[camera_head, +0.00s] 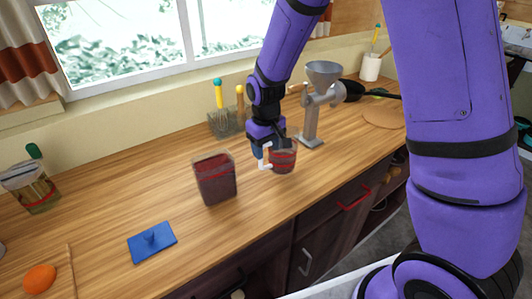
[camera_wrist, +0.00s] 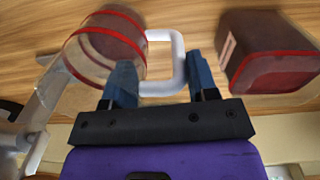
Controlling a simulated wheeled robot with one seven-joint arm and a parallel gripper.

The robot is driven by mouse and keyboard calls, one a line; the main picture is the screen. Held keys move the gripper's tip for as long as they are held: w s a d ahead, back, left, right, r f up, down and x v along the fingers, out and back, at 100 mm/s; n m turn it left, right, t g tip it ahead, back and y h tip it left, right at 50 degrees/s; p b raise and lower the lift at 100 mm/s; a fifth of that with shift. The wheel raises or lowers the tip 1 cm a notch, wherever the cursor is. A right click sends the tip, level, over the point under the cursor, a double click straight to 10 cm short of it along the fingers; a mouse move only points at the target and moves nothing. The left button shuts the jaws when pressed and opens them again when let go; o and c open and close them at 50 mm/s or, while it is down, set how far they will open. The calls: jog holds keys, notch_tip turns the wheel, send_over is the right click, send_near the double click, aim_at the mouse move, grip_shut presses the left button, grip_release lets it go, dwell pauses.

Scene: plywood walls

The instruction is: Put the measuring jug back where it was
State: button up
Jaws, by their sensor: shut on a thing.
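The measuring jug (camera_head: 284,158) is a small clear cup with red bands, a dark red tint inside and a white handle. It is at the middle of the counter in the head view, near the grinder's foot. My gripper (camera_head: 264,150) is shut on its white handle. In the wrist view the handle lies between the two blue fingers of my gripper (camera_wrist: 162,82), and the jug's body (camera_wrist: 104,46) is to their left. I cannot tell whether the jug's base touches the counter.
A square container (camera_head: 215,180) of dark red contents stands open, left of the jug. A blue lid (camera_head: 152,243) lies in front of it. A grey grinder (camera_head: 312,115) stands behind the jug. An orange (camera_head: 40,278) is at the left front. The counter between is free.

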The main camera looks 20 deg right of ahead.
jog(key=shift+w+d+f, duration=0.15)
jog(key=shift+w+f, duration=0.35)
jog(key=shift+f, duration=0.4)
jog(key=shift+w+d+f, duration=0.1)
jog(key=shift+w+f, duration=0.4)
jog(key=shift+f, duration=0.55)
jog(key=o, duration=1.3)
notch_tip(320, 180, up, 12)
jog(key=shift+s+a+r, duration=0.1)
jog(key=shift+r, duration=0.1)
